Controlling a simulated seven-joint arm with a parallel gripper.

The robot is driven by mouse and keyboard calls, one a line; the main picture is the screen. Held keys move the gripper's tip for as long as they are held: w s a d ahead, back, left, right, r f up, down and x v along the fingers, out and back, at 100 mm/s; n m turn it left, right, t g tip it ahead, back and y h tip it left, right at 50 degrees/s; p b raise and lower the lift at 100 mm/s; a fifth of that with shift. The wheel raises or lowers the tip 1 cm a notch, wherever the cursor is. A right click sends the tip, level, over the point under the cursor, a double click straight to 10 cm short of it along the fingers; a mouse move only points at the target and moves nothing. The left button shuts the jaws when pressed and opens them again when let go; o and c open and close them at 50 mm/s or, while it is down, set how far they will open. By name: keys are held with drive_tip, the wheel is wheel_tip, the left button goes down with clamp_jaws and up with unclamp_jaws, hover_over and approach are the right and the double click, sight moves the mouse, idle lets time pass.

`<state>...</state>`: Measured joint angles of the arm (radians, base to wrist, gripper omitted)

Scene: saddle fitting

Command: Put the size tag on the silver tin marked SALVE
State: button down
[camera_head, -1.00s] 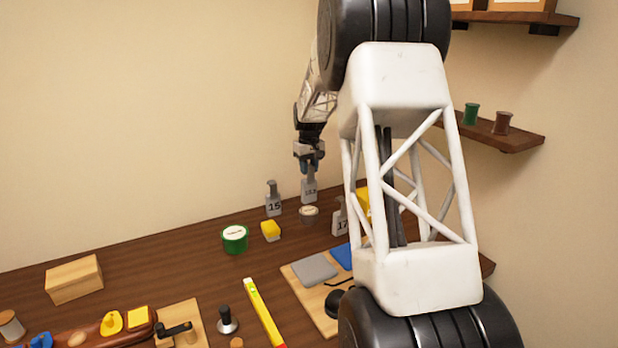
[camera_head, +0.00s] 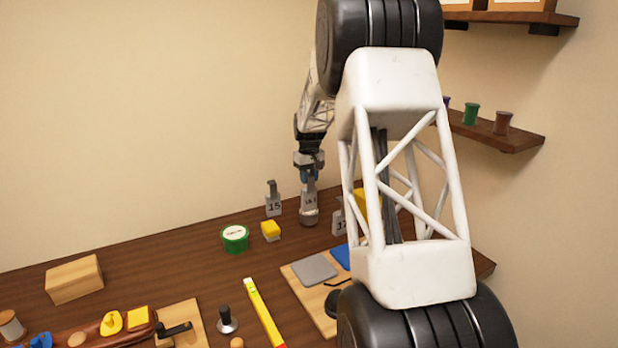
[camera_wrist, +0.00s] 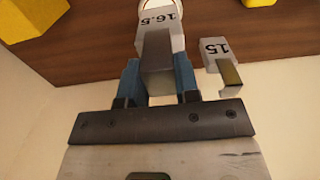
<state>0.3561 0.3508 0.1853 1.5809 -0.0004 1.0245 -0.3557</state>
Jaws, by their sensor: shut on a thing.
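My gripper (camera_head: 309,178) is shut on a grey size tag (camera_head: 309,200), which hangs upright below its fingers. In the wrist view the tag (camera_wrist: 160,22) reads 16.5 and its handle sits between the blue fingertips. A small silver tin (camera_head: 309,218) stands on the bench directly under the tag. The tag's lower end overlaps the tin's top in the head view; I cannot tell whether they touch. The tin's rim (camera_wrist: 144,5) shows behind the tag at the top of the wrist view. Its lettering is not readable.
Size tag 15 (camera_head: 273,204) stands close on the left, and tag 17 (camera_head: 338,224) on the right, partly hidden by my arm. A green tin (camera_head: 235,239) and a yellow block (camera_head: 271,231) are in front left. The wall is close behind.

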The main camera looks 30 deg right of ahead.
drive_tip(key=shift+f, duration=0.15)
drive_tip(key=c, duration=0.8)
unclamp_jaws()
drive_tip(key=shift+c, duration=0.2)
wheel_tip(320, 180, up, 12)
drive_tip(key=shift+r, duration=0.2)
idle(0.4)
